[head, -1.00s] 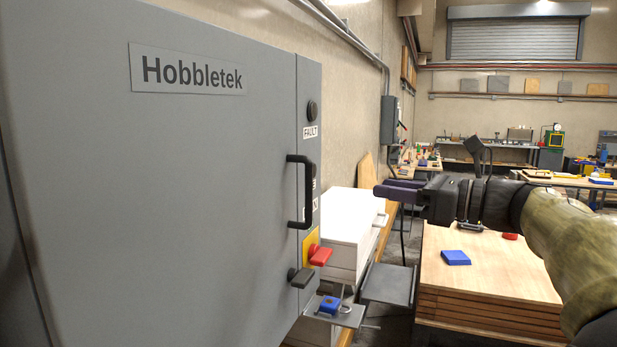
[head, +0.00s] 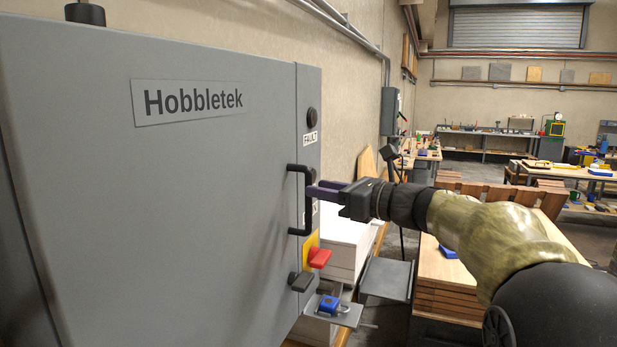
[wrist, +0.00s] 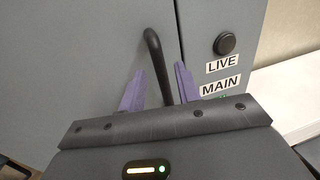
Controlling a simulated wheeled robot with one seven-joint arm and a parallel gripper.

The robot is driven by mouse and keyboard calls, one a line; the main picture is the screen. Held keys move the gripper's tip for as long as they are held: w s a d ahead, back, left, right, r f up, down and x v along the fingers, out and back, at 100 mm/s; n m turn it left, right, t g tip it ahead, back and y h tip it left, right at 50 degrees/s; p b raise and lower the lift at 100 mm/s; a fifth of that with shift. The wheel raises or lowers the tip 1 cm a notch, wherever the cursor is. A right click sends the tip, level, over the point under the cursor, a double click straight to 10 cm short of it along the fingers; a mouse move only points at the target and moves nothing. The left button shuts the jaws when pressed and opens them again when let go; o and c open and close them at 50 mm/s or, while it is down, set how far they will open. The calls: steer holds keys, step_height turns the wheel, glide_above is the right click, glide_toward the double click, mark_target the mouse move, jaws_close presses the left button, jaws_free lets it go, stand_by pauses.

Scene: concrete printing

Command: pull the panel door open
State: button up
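The grey panel door (head: 170,190) carries a "Hobbletek" plate and is closed as far as I can see. Its black bar handle (head: 294,202) stands upright near the door's right edge. My gripper (head: 326,188) comes from the right, its purple fingertips at the handle. In the wrist view, my gripper (wrist: 158,84) is open, with one finger on each side of the handle (wrist: 156,62). A gap shows between the left finger and the bar; whether the right finger touches it I cannot tell. The handle's lower end is hidden by the gripper body.
A small shelf (head: 345,316) with a blue padlock-like item (head: 328,305) is lower down. White boxes (head: 345,250) stand behind, and a wooden stack (head: 450,300) is at right.

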steer(key=p+x, duration=0.1)
steer(key=x, duration=0.3)
steer(key=shift+a, duration=0.15)
jaws_close()
